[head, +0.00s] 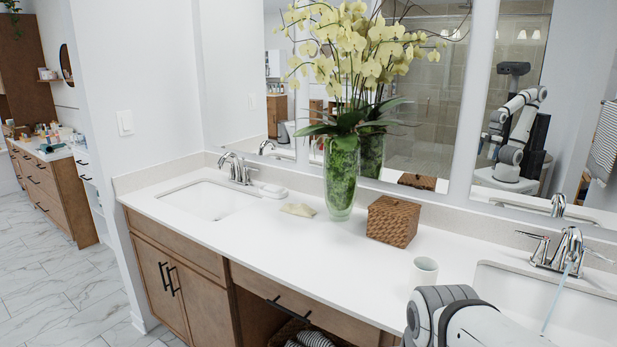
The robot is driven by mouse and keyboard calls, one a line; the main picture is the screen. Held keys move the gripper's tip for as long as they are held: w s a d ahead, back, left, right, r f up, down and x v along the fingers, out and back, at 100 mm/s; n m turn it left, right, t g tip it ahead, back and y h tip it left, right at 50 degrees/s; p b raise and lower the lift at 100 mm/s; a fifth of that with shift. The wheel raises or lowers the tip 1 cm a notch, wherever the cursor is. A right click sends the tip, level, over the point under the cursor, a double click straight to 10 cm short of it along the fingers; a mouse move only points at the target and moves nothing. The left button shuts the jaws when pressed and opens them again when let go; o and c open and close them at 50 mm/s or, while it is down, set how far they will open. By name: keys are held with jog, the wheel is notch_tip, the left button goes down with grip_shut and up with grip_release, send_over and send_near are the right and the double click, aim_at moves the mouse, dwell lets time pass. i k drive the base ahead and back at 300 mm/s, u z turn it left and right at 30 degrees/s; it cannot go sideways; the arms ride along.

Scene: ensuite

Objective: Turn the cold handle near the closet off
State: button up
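The right faucet (570,245) is chrome and stands behind the right sink (510,285). A thin bluish stream of water (553,298) runs from its spout into the basin. One lever handle (537,245) stands on its left side, and another handle (599,257) shows on its right. Which one is cold cannot be told. The left faucet (238,170) stands behind the left sink (212,200), and no water shows there. White links of my arm cover the counter's front at bottom right. My gripper is not in view.
A white cup (425,271), a woven box (394,221), a glass vase (341,180) with yellow orchids and a folded beige item (298,209) stand on the counter (300,250). Mirrors line the wall behind. A marble floor (60,285) lies open at left.

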aim_at(585, 249)
jog(key=u, duration=0.2)
jog(key=k, duration=0.15)
jog(key=z, duration=1.65)
jog(key=i, duration=0.75)
jog(key=z, duration=0.05)
